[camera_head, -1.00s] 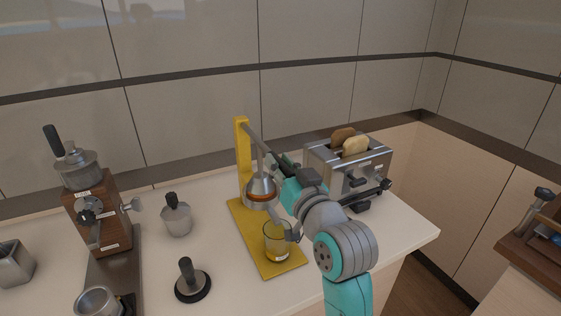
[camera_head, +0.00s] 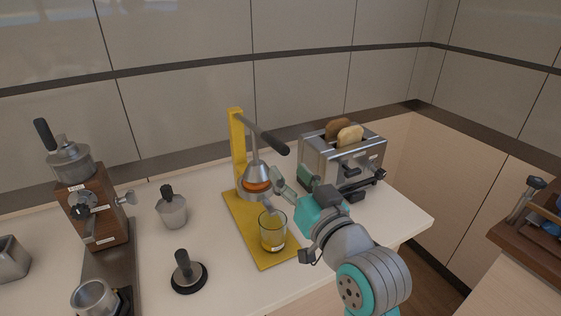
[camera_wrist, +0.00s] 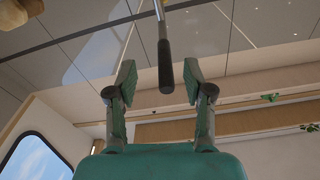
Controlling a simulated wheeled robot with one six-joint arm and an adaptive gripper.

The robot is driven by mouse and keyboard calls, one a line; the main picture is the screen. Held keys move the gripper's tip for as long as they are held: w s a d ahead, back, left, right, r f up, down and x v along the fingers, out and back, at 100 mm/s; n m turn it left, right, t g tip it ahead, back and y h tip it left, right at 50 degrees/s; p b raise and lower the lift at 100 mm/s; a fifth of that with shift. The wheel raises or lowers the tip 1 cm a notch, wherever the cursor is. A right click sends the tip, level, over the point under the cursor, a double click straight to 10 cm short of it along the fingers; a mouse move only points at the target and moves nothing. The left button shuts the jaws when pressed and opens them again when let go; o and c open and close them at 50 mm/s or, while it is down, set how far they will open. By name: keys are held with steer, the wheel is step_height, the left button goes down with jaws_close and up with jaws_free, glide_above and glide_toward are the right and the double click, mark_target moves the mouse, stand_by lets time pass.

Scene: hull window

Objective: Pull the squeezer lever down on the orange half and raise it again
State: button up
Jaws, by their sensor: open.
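The squeezer has a yellow post and base (camera_head: 237,150) and a lever with a dark grip (camera_head: 270,140) that slopes down to the right. Its metal cone (camera_head: 256,172) sits over the orange half (camera_head: 257,187), which shows only as an orange rim below the cone. A glass (camera_head: 273,232) with yellow juice stands beneath on the base. My gripper (camera_head: 293,180) is open and empty, just below and in front of the grip's end. In the wrist view, the dark grip (camera_wrist: 165,68) lies between the open fingers (camera_wrist: 159,82); how far beyond them is hard to tell.
A toaster (camera_head: 318,160) with two bread slices stands close behind my gripper on the right. Bare counter (camera_head: 222,265) lies left of the yellow base.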

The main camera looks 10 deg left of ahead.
steer(key=shift+v, duration=2.3)
